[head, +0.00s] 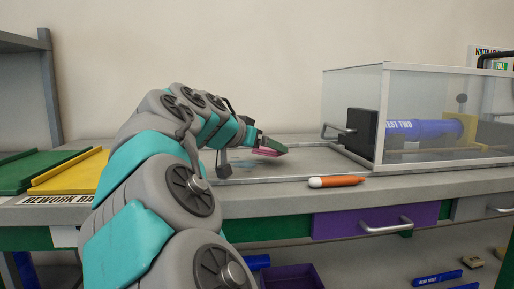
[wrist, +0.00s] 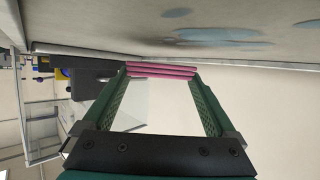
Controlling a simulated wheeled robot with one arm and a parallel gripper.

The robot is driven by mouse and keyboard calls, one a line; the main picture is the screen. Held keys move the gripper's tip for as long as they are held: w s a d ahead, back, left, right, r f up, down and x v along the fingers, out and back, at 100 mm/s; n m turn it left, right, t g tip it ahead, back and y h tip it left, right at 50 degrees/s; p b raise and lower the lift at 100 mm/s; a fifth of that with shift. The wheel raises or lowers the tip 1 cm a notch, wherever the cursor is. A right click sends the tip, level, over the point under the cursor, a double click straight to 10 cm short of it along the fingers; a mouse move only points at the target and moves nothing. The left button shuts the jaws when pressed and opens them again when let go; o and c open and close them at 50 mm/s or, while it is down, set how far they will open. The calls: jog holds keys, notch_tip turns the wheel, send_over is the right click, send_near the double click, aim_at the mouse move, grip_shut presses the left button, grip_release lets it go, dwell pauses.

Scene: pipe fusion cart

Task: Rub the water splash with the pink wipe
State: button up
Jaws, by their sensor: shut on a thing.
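The pink wipe (wrist: 160,70) looks folded and is held between the two green fingers of my gripper (wrist: 162,76). In the head view the wipe (head: 266,152) shows as a pink strip under my gripper (head: 268,147), above the grey bench top; I cannot tell whether it touches the bench. The water splash (wrist: 225,35) shows in the wrist view as bluish patches on the bench, with a dark smudge beside it. In the head view the splash (head: 240,163) is a faint blue patch left of the wipe, partly hidden by my arm.
An orange marker (head: 337,182) with a white tip lies near the bench's front edge. A clear case (head: 440,95) with a blue pipe (head: 425,130) stands at the right. Green (head: 30,172) and yellow (head: 72,174) trays are at the left. A purple drawer (head: 375,222) is below.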

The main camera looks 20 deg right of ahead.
jog(key=shift+s+a+r+b, duration=0.1)
jog(key=shift+s+a+b, duration=0.1)
jog(key=shift+s, duration=0.35)
jog(key=shift+s+a+r+b, duration=0.1)
jog(key=shift+s+b, duration=0.1)
jog(key=shift+s, duration=0.35)
jog(key=shift+w+a+r, duration=0.1)
jog(key=shift+w+a, duration=0.25)
jog(key=shift+a, duration=0.8)
jog(key=shift+w+a+r, duration=0.1)
jog(key=shift+w+a, duration=0.2)
jog(key=shift+a, duration=0.85)
jog(key=shift+w+a+r, duration=0.1)
jog(key=shift+w+a, duration=0.25)
jog(key=shift+a, duration=0.8)
jog(key=shift+w+a+r+p, duration=0.1)
jog(key=shift+w+a+p, duration=0.15)
jog(key=shift+a, duration=0.8)
jog(key=shift+w+a+r+p, duration=0.1)
jog(key=shift+w+a, duration=0.25)
jog(key=shift+a, duration=0.65)
jog(key=shift+w+a+r+p, duration=0.1)
jog(key=shift+w+a+p, duration=0.15)
jog(key=shift+a, duration=0.8)
jog(key=shift+w+a+f, duration=0.1)
jog(key=shift+a+f, duration=0.05)
jog(key=shift+a, duration=0.1)
jog(key=shift+r+p, duration=2.3)
jog(key=shift+r, duration=0.7)
